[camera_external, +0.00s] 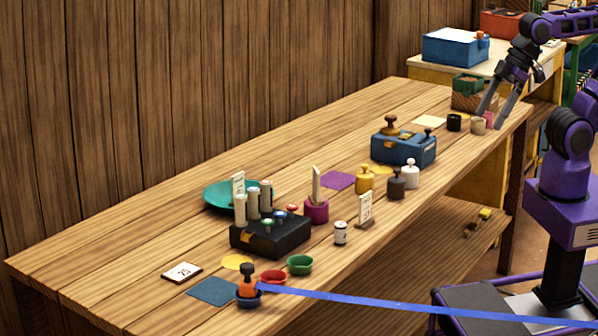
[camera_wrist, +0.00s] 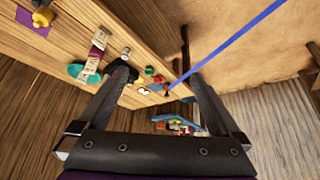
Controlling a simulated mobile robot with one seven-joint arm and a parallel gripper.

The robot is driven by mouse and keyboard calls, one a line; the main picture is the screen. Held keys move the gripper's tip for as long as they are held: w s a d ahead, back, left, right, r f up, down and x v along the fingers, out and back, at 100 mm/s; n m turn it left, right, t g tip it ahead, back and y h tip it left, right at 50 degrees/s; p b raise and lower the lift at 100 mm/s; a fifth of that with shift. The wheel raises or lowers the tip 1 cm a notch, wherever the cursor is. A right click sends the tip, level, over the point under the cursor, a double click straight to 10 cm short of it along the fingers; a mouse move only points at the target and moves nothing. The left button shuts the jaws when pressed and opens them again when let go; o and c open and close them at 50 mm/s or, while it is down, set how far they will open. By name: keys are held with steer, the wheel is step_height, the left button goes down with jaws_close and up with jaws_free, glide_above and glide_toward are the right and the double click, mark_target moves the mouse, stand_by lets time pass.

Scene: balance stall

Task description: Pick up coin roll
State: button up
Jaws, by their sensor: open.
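No coin roll is clearly marked as such. Short cylinders, one dark (camera_external: 454,122), one tan (camera_external: 478,126) and one pink (camera_external: 489,118), stand at the table's far right end in the external view. Several pale upright tubes (camera_external: 253,203) stand at the black box (camera_external: 268,236); I cannot tell which of these is the coin roll. My gripper (camera_external: 489,121) is open, its fingers overlapping the tan and pink cylinders in the external view. In the wrist view my gripper (camera_wrist: 161,76) is open with nothing held between its fingers.
The long wooden table (camera_external: 110,262) has bare planks along its back. A blue box (camera_external: 403,146), dark weight (camera_external: 396,188), white weight (camera_external: 411,172), green bowl (camera_external: 300,265) and teal dish (camera_external: 214,197) stand along it. A blue strap (camera_external: 380,309) crosses the front. A brown crate (camera_external: 473,101) stands near my gripper.

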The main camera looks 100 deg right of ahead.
steer(key=shift+d+m, duration=0.1)
steer(key=shift+m, duration=0.2)
steer(key=c, duration=0.4)
steer(key=shift+c, duration=0.2)
